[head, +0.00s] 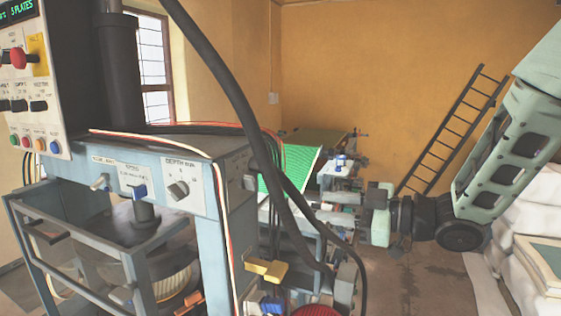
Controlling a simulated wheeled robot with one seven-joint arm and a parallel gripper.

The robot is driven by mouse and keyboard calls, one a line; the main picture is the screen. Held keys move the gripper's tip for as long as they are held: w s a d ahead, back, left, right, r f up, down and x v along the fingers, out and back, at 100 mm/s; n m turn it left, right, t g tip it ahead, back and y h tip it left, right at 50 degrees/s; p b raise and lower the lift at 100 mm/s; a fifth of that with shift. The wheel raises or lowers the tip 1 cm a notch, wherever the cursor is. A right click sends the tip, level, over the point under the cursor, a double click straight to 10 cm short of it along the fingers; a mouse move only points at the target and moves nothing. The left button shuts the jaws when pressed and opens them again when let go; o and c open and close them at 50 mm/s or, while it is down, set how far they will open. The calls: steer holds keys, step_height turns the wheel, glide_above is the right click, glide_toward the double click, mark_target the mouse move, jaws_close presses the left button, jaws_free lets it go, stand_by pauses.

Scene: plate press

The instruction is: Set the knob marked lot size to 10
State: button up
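The control panel (28,75) is at the upper left, cut by the left edge. It carries a row of three black knobs, the rightmost one (38,105) seen whole. Their small labels are too small to read surely, so I cannot tell which is lot size or its setting. The green display (18,10) above ends in "5 PLATES". My gripper (322,212) is right of the press frame, pointing left, well away from the panel. Its fingers are small and partly behind a black hose, so their opening cannot be told.
A thick black hose (235,95) hangs between my gripper and the panel. A ladder (455,125) leans on the back wall; white sacks (515,215) stand right.

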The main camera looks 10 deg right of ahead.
mark_target(255, 183)
steer(key=shift+n+y, duration=0.4)
steer(key=shift+y, duration=0.3)
steer(key=p+x, duration=0.2)
steer(key=x, duration=0.2)
steer(key=r+p+x, duration=0.1)
steer(key=p+x, duration=0.2)
steer(key=x, duration=0.2)
steer(key=r+p+x, duration=0.1)
steer(key=p+x, duration=0.1)
steer(key=x, duration=0.3)
steer(key=shift+w, duration=0.1)
steer(key=shift+p+x, duration=0.4)
steer(key=shift+x, duration=0.4)
steer(key=shift+f, duration=0.15)
jaws_close()
